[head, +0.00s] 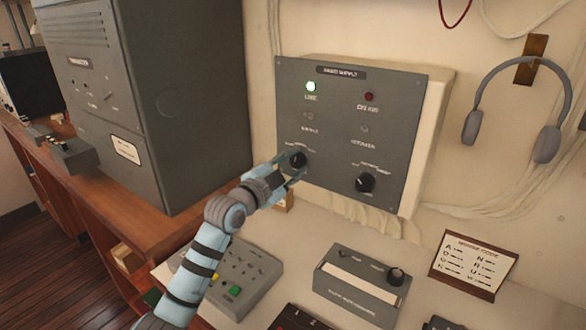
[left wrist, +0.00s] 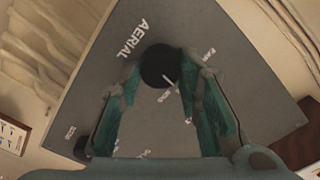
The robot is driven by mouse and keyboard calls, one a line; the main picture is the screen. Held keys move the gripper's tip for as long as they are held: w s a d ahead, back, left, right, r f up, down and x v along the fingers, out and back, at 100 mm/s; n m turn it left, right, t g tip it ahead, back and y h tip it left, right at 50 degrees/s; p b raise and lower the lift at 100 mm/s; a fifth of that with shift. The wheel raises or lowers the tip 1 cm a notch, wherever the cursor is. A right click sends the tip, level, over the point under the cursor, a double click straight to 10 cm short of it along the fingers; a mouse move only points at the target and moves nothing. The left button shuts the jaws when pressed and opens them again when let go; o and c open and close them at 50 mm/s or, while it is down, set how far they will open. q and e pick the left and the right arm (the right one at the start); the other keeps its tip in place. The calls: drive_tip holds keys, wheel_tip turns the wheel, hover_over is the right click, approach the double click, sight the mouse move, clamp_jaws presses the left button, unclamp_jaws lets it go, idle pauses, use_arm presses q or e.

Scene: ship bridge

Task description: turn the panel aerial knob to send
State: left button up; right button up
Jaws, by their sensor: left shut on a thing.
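The aerial knob (head: 298,159) is a round black knob at the lower left of the grey wall panel (head: 330,130). In the left wrist view the knob (left wrist: 157,65) sits below the word AERIAL. A short white pointer mark shows on the lower right of its face. My left gripper (head: 291,164) is at the panel, shut on the knob, with one teal finger on each side; the fingers (left wrist: 160,82) partly cover the panel face in the wrist view. My right gripper is not in view.
A second black knob (head: 365,182) is at the panel's lower right. A grey cabinet (head: 170,100) stands left. Headphones (head: 515,110) hang right. A button box (head: 236,280) and another box (head: 362,285) are below.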

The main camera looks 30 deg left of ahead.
use_arm(q)
drive_tip(key=m, duration=0.2)
drive_tip(key=m+b, duration=0.1)
drive_tip(key=m, duration=0.1)
drive_tip(key=shift+f+m, duration=0.2)
drive_tip(key=shift+m, duration=0.1)
drive_tip(key=shift+m+b, duration=0.45)
drive_tip(key=shift+m, duration=1.15)
drive_tip(key=shift+f, duration=0.1)
drive_tip(key=o, duration=1.1)
drive_tip(key=shift+s, duration=0.1)
drive_tip(key=s, duration=0.4)
drive_tip(key=s+a, duration=0.1)
drive_tip(key=s, duration=0.7)
drive_tip(key=shift+a, duration=0.25)
drive_tip(key=shift+w, duration=0.15)
